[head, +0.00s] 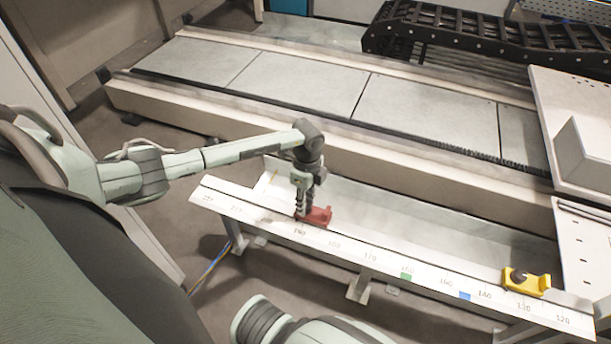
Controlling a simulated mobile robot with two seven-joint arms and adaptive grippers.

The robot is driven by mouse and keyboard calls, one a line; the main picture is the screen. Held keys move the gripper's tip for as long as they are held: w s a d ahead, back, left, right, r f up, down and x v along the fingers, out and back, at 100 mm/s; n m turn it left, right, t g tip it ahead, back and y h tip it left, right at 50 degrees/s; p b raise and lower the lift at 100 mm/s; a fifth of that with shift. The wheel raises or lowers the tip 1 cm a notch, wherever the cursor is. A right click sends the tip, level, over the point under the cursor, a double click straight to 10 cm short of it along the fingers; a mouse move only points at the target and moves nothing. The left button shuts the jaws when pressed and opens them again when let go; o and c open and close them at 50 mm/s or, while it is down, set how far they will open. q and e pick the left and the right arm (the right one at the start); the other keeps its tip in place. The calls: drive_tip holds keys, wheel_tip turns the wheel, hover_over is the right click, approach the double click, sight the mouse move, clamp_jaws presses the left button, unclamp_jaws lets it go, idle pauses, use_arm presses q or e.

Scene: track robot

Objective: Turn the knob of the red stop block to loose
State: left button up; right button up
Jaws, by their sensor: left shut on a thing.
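The red stop block (319,216) sits on the white scale rail (352,246) near its left part, close to the printed 190 mark. My left gripper (300,211) points down from above and is shut on the left end of the red stop block. The knob of the block is hidden behind the fingers, so its setting cannot be seen. My right arm shows only in part at the bottom edge, and its gripper is out of view.
A yellow stop block (526,282) with a dark knob sits farther right on the rail. Green (406,274) and blue (465,296) marks lie between the blocks. Behind the rail runs a long track bed (300,83). A grey machine carriage (577,135) stands at the right.

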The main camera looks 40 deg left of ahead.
use_arm(q)
drive_tip(key=shift+n, duration=0.4)
use_arm(e)
drive_tip(key=shift+f, duration=0.45)
use_arm(q)
drive_tip(key=o, duration=1.2)
drive_tip(key=shift+c, duration=0.2)
use_arm(e)
drive_tip(key=shift+s, duration=0.1)
use_arm(q)
drive_tip(key=shift+r, duration=0.15)
wheel_tip(320, 180, up, 12)
drive_tip(key=shift+w, duration=0.3)
drive_tip(key=shift+f, duration=0.2)
